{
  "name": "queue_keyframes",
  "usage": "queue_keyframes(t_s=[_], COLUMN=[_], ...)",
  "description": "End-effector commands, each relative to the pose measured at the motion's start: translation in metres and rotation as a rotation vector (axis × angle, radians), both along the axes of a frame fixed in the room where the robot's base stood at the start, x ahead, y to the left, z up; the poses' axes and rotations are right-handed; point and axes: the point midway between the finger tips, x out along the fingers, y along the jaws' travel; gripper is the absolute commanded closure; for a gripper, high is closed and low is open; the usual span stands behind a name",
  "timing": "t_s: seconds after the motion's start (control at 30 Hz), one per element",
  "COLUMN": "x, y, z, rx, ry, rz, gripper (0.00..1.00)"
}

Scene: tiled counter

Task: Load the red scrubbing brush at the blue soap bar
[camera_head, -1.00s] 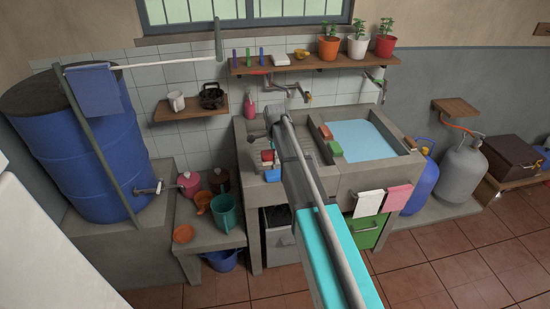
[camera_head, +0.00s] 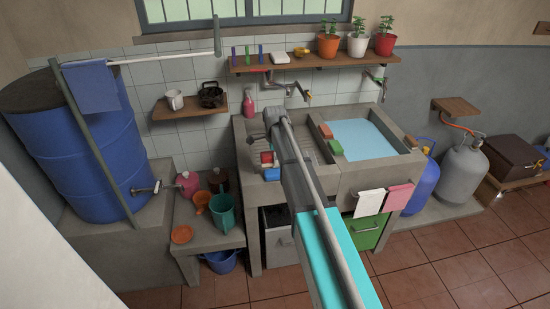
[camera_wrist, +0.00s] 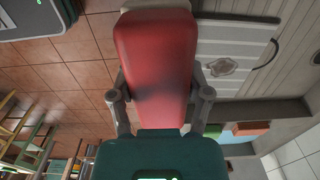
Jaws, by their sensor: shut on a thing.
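The red scrubbing brush (camera_wrist: 155,55) fills the middle of the wrist view. My gripper (camera_wrist: 160,88) is shut on it, one finger on each side. A dark smudge or shadow lies across the brush, and its bristles are not seen. In the head view my arm reaches over the left part of the concrete sink, and the far end of the arm hides the gripper and brush. The blue soap bar (camera_head: 271,174) lies on the sink's front left ledge, just left of my arm. It cannot be made out in the wrist view.
A small red block (camera_head: 266,157) lies behind the blue bar. A reddish block (camera_head: 325,131) and a green block (camera_head: 336,148) sit on the divider beside the water basin (camera_head: 365,140). A faucet (camera_head: 285,83) and shelf (camera_head: 310,62) are behind. Cups and pots stand on the low left ledge.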

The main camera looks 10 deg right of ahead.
Motion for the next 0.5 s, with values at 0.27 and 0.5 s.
queue_keyframes(t_s=[0.27, 0.5], x=[0.0, 0.0], y=[0.0, 0.001], z=[-0.027, -0.037], rx=[0.0, 0.0], ry=[0.0, 0.0], rz=[0.001, 0.001], gripper=[0.75, 0.75])
